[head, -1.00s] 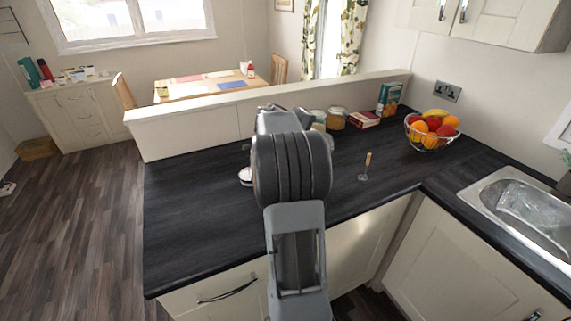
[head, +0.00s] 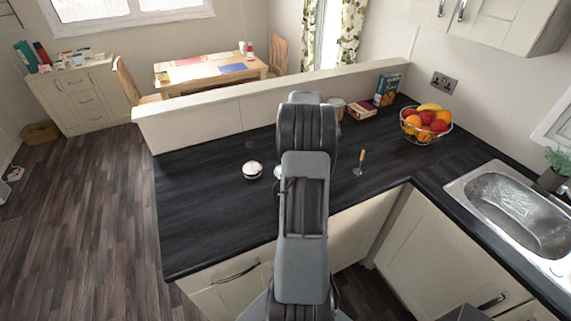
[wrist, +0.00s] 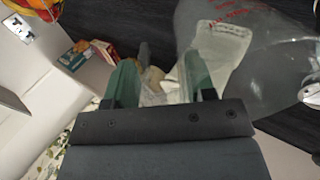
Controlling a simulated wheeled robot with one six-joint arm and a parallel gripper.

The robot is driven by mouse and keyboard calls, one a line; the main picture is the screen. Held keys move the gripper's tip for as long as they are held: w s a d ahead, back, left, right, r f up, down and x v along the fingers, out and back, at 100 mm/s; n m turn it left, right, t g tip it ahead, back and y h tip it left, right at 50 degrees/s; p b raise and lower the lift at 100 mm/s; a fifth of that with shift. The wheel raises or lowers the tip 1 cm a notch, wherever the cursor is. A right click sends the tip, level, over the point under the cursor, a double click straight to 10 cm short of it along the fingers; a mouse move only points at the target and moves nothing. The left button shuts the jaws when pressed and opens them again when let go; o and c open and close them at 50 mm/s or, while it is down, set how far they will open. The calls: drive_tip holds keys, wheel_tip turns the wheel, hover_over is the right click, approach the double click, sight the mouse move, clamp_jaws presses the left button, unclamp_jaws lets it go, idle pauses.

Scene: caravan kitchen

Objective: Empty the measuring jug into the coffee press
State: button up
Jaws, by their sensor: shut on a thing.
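The measuring jug (wrist: 270,45), clear with red markings, fills the upper right of the wrist view. Pale matter shows in or through it. My gripper (wrist: 157,78) is shut at its side, with a pale part, seemingly its handle, between the green fingers. The jug looks tilted in this rolled view, but its true angle is unclear. In the head view my arm hides the gripper and jug. I cannot make out the coffee press for certain; a round silver-and-white object (head: 252,169) stands on the counter left of my arm, and another pale bit shows beside the arm.
The dark counter (head: 205,215) is clear at the left front. A wood-handled utensil (head: 360,160) stands right of my arm. A low partition (head: 200,122) borders the counter; the sink (head: 510,210) is at right.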

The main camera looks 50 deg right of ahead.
drive_tip(key=s+d+f+t+y, duration=0.1)
drive_tip(key=d+f+y, duration=0.5)
drive_tip(key=f, duration=0.3)
drive_tip(key=shift+d+y, duration=0.2)
drive_tip(key=shift+y, duration=0.1)
drive_tip(key=shift+s+f+t, duration=0.1)
drive_tip(key=shift+s+t, duration=0.05)
drive_tip(key=shift+t, duration=0.15)
drive_tip(key=shift+s, duration=0.1)
idle(0.6)
